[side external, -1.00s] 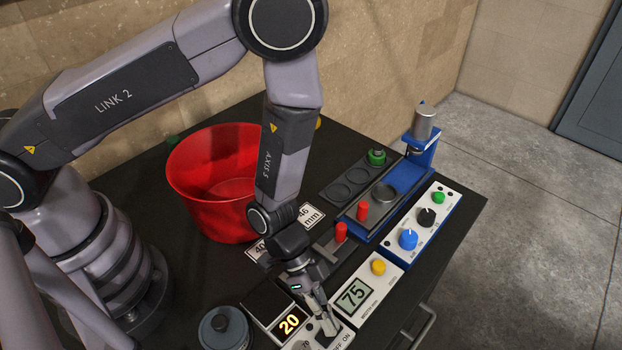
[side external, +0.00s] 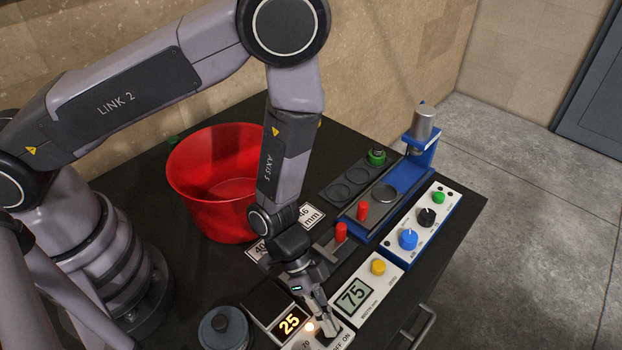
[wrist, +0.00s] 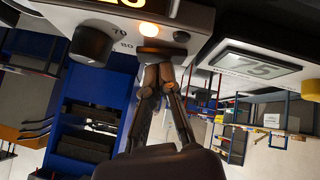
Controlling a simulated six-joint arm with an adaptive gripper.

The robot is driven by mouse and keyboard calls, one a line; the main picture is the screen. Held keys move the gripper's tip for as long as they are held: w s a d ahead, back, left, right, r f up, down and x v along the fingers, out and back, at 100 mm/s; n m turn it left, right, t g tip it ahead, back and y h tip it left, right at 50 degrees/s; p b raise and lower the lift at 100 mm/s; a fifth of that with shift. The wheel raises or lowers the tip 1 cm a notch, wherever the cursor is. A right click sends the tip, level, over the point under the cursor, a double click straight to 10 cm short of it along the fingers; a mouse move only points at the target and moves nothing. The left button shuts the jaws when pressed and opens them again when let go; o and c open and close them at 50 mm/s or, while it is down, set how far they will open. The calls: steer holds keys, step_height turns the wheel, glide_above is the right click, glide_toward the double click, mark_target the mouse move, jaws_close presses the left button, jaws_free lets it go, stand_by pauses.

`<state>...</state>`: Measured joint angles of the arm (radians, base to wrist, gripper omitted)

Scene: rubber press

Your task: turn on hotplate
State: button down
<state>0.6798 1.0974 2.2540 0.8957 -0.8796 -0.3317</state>
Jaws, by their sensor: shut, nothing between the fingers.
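The hotplate's white control panel (side external: 345,340) is at the bottom of the side view, with OFF and ON lettering and an orange display (side external: 289,321) reading 25. A small indicator lamp (side external: 309,328) glows on it, and the lit lamp also shows in the wrist view (wrist: 148,29). The dark square hotplate top (side external: 268,298) is behind the display. My gripper (side external: 331,334) is shut and empty, pointing down at the panel by the OFF and ON lettering.
A white box with a display (side external: 354,294) reading 75 and a yellow button (side external: 378,267) is right of my gripper. A grey-blue lidded pot (side external: 222,328) is at its left. A red bucket (side external: 205,205) and blue press (side external: 420,150) are farther back.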

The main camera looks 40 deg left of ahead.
steer(key=shift+r, duration=0.15)
steer(key=shift+s+r, duration=0.1)
steer(key=shift+r, duration=0.4)
steer(key=shift+s+r, duration=0.2)
steer(key=shift+r, duration=1.05)
steer(key=shift+s+r, duration=0.2)
steer(key=shift+r, duration=1.05)
